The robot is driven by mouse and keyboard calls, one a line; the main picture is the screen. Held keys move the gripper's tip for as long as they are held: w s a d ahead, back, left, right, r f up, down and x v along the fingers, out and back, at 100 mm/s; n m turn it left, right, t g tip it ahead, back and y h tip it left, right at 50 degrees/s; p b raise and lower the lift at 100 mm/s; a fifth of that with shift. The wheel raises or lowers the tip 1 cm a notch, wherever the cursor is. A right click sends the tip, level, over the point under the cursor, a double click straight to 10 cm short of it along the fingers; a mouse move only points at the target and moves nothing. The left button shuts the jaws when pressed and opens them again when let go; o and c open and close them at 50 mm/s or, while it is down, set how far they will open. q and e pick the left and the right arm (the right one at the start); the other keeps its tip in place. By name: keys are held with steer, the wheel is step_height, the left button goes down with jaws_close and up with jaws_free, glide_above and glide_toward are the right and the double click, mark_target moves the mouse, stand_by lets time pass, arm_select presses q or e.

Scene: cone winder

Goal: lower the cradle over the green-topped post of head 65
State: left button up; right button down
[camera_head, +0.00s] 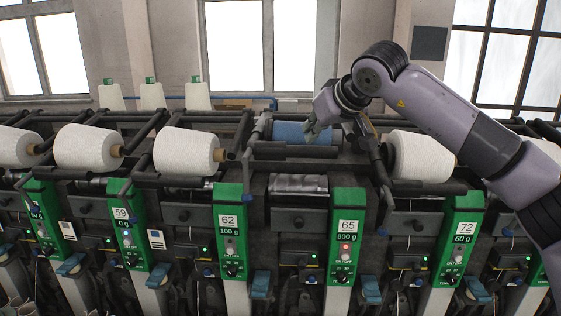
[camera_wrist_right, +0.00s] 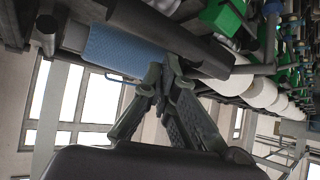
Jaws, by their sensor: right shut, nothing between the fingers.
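The green-topped post (camera_head: 347,230) of head 65 stands at centre right, with its red light lit and "800 g" on its label. Behind and above it is the dark cradle (camera_head: 374,152), raised toward the back. A blue cylinder (camera_head: 290,132) lies between the cradle's arms; it also shows in the wrist view (camera_wrist_right: 115,50). My right gripper (camera_head: 312,132) is at the cylinder and cradle bar, fingers shut with nothing between them. In the wrist view its fingertips (camera_wrist_right: 162,78) meet close to the dark bar (camera_wrist_right: 150,35); whether they touch is unclear. My left gripper is not in view.
White cones sit on neighbouring heads, at left (camera_head: 187,152) and at right (camera_head: 421,156). Head 62 (camera_head: 229,232) and head 72 (camera_head: 460,238) flank head 65. A dark shiny drum (camera_head: 298,184) lies uncovered below the raised cradle.

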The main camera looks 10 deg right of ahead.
mark_target(313, 150)
steer(key=shift+s+f+b, duration=0.1)
steer(key=shift+f+b, duration=0.9)
steer(key=shift+f, duration=0.55)
steer(key=shift+f+b, duration=0.85)
steer(key=shift+f, duration=0.4)
steer(key=shift+r+p, duration=0.3)
steer(key=shift+r, duration=0.15)
steer(key=s+a+r+p, duration=0.1)
steer(key=s+r+p, duration=0.2)
steer(key=r, duration=0.3)
steer(key=shift+s+r, duration=0.3)
steer(key=shift+s, duration=0.05)
